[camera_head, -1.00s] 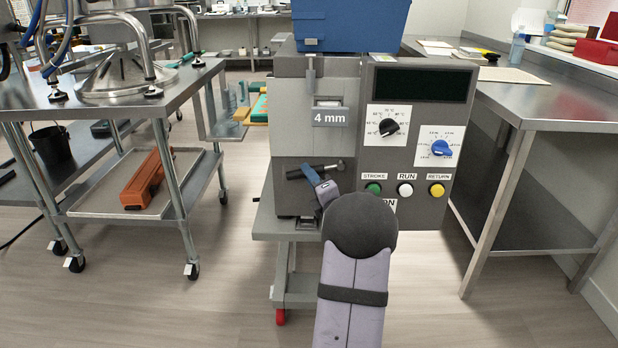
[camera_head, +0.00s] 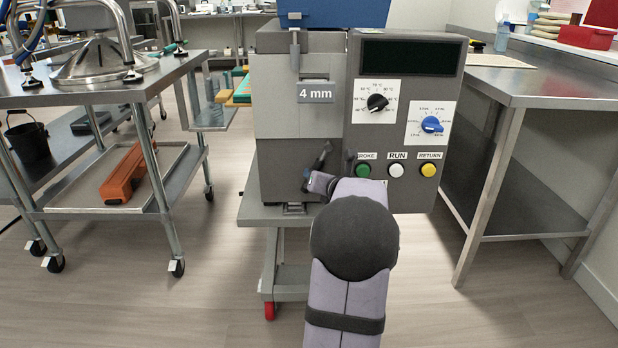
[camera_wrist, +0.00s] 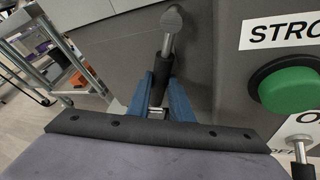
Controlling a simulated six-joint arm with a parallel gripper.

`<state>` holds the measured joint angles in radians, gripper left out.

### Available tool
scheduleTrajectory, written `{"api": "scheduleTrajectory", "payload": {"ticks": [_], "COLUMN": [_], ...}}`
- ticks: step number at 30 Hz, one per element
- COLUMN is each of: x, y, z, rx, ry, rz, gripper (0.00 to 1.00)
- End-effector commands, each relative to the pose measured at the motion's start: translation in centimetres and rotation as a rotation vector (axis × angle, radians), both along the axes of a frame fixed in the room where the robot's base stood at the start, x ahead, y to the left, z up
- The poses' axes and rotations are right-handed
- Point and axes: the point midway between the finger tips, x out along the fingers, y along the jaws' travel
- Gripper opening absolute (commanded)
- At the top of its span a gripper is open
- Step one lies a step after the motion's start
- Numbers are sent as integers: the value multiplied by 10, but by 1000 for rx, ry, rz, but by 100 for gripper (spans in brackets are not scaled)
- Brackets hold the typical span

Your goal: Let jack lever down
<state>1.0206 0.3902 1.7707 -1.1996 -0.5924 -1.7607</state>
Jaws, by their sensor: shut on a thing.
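The jack lever (camera_head: 322,157) is on the lower front of the grey depositor, left of the buttons. In the wrist view the lever (camera_wrist: 166,55) has a grey metal knob and a dark sleeve, and it stands between the two blue fingers. My gripper (camera_wrist: 162,100) is shut on the lever below its knob. In the head view my gripper (camera_head: 312,184) is at the lever, partly hidden by my wrist. The lever looks steeply tilted there, and its lower end is hard to make out.
The green stroke button (camera_wrist: 288,91) is close on the right, with a small metal toggle (camera_wrist: 300,148) below it. White run (camera_head: 396,170) and yellow return (camera_head: 428,169) buttons are farther right. A steel cart (camera_head: 160,80) stands left and a steel table (camera_head: 545,90) right.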

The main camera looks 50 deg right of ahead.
Motion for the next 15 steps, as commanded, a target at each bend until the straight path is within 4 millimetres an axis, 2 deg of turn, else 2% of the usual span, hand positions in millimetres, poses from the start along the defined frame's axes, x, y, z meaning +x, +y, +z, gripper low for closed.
{"api": "scheduleTrajectory", "payload": {"ticks": [1,15], "x": [-1,-10], "y": [-5,-13], "z": [12,10], "rx": [-40,-136], "ry": [4,102], "rz": [-4,-2], "gripper": [0,0]}}
